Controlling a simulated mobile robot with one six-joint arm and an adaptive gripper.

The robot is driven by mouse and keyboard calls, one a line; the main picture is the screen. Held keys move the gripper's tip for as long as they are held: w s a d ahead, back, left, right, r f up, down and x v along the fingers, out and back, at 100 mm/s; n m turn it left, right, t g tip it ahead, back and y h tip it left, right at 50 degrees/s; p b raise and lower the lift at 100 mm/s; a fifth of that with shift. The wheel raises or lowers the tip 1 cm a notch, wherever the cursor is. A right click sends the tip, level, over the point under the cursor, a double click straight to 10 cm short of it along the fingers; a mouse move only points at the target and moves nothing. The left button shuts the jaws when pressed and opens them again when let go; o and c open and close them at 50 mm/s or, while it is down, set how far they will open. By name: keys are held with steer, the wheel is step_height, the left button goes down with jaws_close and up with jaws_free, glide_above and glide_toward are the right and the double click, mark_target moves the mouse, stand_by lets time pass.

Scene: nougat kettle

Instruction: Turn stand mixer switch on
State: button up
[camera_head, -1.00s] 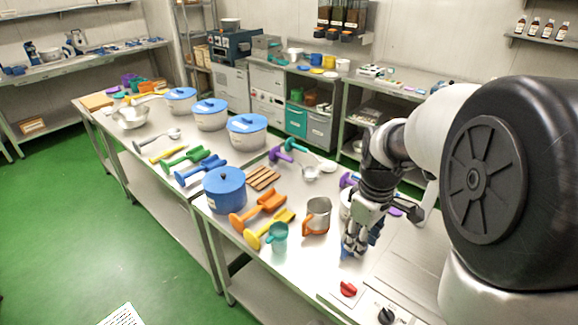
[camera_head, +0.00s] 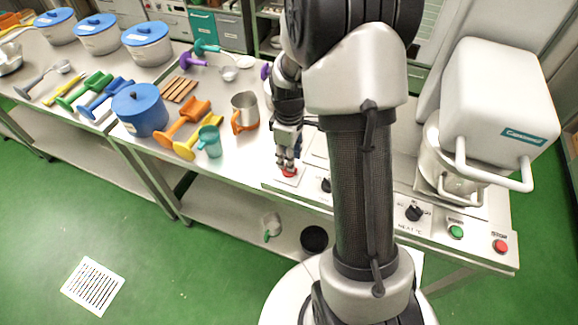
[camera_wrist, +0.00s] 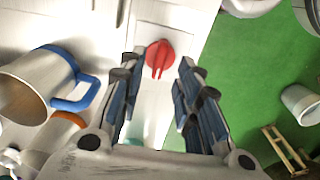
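A red rotary knob (camera_head: 290,171) sits on a white plate at the left end of the front control panel. It also shows in the wrist view (camera_wrist: 159,58), ahead of and between my fingertips. My gripper (camera_head: 286,164) points down right at this knob and partly covers it in the head view. In the wrist view my gripper (camera_wrist: 150,75) is open, with the two fingers apart on either side of the knob. I cannot tell whether they touch it. The white mixer-like machine (camera_head: 497,95) stands at the right end. Which control is its switch is not certain.
Two black knobs (camera_head: 414,213), a green button (camera_head: 456,232) and a red button (camera_head: 500,246) sit along the panel's front. A metal mug (camera_head: 245,108), a teal cup (camera_head: 209,141) and a blue pot (camera_head: 139,110) stand to the left. Green floor lies in front.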

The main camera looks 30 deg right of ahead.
steer(key=shift+f+b, duration=0.4)
steer(key=shift+f, duration=1.45)
steer(key=shift+c, duration=0.5)
jaws_close()
